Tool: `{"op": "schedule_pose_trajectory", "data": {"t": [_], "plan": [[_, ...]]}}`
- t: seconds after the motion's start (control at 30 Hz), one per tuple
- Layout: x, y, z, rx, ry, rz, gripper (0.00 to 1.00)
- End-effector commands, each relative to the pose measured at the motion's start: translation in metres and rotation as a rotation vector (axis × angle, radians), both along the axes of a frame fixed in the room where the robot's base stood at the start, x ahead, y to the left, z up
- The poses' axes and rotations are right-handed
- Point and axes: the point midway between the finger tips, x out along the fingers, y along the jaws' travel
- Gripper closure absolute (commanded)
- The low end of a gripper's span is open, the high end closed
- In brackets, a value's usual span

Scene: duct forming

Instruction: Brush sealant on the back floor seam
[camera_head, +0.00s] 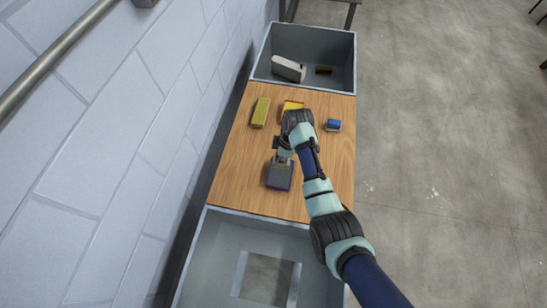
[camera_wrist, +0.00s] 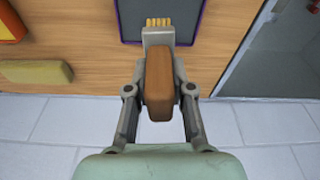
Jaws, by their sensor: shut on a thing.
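My gripper (camera_head: 283,153) is over the wooden board, at the far edge of a dark tray with a purple rim (camera_head: 279,174). In the wrist view my gripper (camera_wrist: 159,78) is shut on a brush (camera_wrist: 158,92) with a brown handle, a grey ferrule and short tan bristles. The bristles overlap the dark tray (camera_wrist: 190,28) there; I cannot tell whether they touch it. The near grey metal duct (camera_head: 213,232) is open at the top and has a square opening in its floor. Its edge also shows on the right of the wrist view (camera_wrist: 240,55). I cannot make out sealant on any seam.
A yellow block (camera_head: 260,112), an orange-yellow item (camera_head: 292,105) partly behind my arm, and a blue-topped item (camera_head: 333,125) lie on the board (camera_head: 235,165). The far metal bin (camera_head: 340,50) holds a pale block (camera_head: 288,68). A block wall (camera_head: 120,110) runs along the left.

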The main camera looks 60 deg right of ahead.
Motion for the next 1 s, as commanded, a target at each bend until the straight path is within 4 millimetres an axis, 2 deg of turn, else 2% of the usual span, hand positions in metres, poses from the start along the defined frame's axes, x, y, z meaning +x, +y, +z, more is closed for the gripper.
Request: {"op": "schedule_pose_trajectory", "data": {"t": [0.5,1.0], "plan": [[0.001,0.0,-0.056,-0.001,0.0,0.0,1.0],[0.001,0.001,-0.058,0.0,0.0,0.0,1.0]]}}
